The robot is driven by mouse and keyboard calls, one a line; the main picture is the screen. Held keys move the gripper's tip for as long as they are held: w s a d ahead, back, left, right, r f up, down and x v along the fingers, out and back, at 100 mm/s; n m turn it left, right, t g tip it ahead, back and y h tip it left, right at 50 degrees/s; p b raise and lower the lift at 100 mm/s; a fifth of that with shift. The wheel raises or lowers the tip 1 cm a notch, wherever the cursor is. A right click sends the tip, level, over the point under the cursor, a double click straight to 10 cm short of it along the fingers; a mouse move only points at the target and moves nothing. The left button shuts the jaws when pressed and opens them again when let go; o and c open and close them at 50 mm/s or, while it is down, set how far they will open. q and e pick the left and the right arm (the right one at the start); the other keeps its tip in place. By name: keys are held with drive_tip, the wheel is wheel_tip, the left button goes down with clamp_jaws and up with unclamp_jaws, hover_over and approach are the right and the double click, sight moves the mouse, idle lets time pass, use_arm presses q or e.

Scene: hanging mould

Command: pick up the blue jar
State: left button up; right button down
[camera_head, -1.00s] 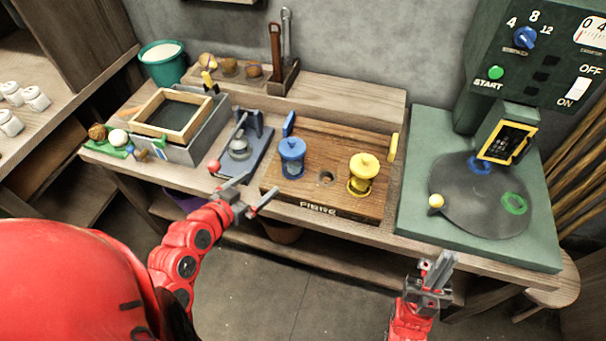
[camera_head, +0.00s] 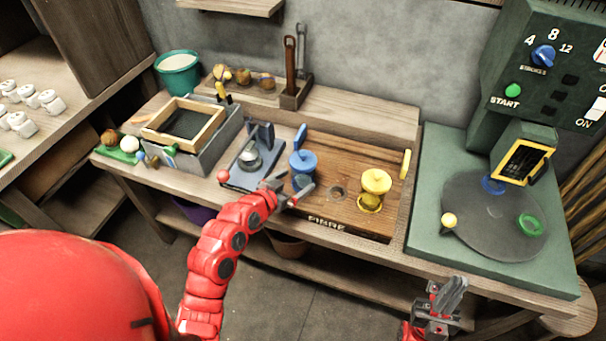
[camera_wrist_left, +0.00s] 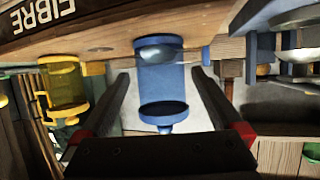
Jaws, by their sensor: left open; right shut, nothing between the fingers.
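In the left wrist view the picture is upside down, and the blue jar (camera_wrist_left: 162,85) lies in line with the gap between the two open fingers (camera_wrist_left: 165,105). I cannot tell whether the fingers touch it. My right gripper (camera_head: 446,298) is shut and empty in front of the bench, at the lower right.
A yellow jar (camera_head: 375,185) stands to the right on the same board, past a round hole. A grey press with a red knob (camera_head: 223,176) is close on the left. A green machine with a round dark plate (camera_head: 493,220) stands at the right.

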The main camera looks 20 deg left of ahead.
sight(296, 181)
use_arm(q)
drive_tip(key=p+x, duration=0.1)
drive_tip(key=x, duration=0.2)
drive_tip(key=shift+w+d+f, duration=0.1)
drive_tip(key=shift+w+f, duration=0.05)
drive_tip(key=shift+w, duration=0.05)
drive_tip(key=shift+w+d+f, duration=0.15)
drive_tip(key=shift+w+f, duration=0.1)
drive_tip(key=shift+w, duration=0.35)
clamp_jaws()
